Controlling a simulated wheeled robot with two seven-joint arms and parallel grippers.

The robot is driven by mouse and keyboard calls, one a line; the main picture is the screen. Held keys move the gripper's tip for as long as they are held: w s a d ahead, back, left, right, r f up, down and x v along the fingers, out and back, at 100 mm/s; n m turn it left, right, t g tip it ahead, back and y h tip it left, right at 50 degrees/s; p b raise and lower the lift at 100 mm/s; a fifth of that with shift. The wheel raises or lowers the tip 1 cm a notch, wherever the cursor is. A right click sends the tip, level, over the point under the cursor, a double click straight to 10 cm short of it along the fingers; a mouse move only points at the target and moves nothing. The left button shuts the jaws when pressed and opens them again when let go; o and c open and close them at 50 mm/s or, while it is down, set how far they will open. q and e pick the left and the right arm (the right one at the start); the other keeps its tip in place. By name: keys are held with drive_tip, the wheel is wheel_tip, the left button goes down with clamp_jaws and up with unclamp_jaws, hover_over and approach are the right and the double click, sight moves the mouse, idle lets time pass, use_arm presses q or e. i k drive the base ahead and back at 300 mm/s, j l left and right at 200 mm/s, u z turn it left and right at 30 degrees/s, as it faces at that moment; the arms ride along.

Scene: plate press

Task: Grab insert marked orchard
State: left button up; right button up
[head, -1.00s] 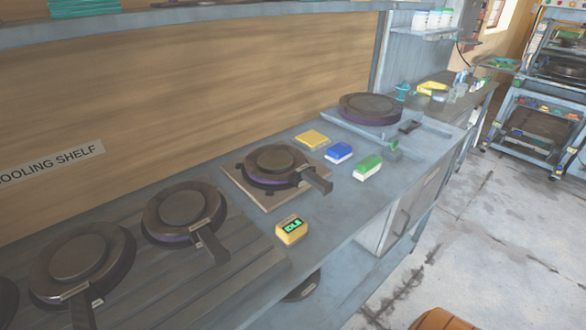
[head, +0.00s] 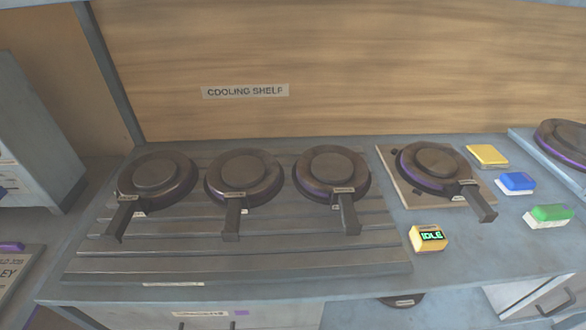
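Three dark round inserts with handles stand in a row on the slatted cooling shelf: a left one (head: 156,178), a middle one (head: 244,178) and a right one (head: 332,174). A fourth insert (head: 433,168) sits on a square plate to the right of the shelf. Each has a small label by its handle, too small to read, so I cannot tell which is marked orchard. Neither of my grippers shows in the head view.
A yellow box reading IDLE (head: 428,238) stands on the counter right of the slats. Yellow (head: 487,155), blue (head: 516,183) and green (head: 548,216) blocks lie farther right. Another round dark piece (head: 566,142) is cut by the right edge. A sign (head: 245,91) reads COOLING SHELF.

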sight(239, 181)
drive_tip(key=k+j+z, duration=0.15)
drive_tip(key=z, duration=0.2)
drive_tip(key=k+j+z, duration=0.15)
drive_tip(key=z, duration=0.2)
drive_tip(key=k+z, duration=0.35)
drive_tip(key=i+j, duration=0.05)
drive_tip(key=i, duration=0.05)
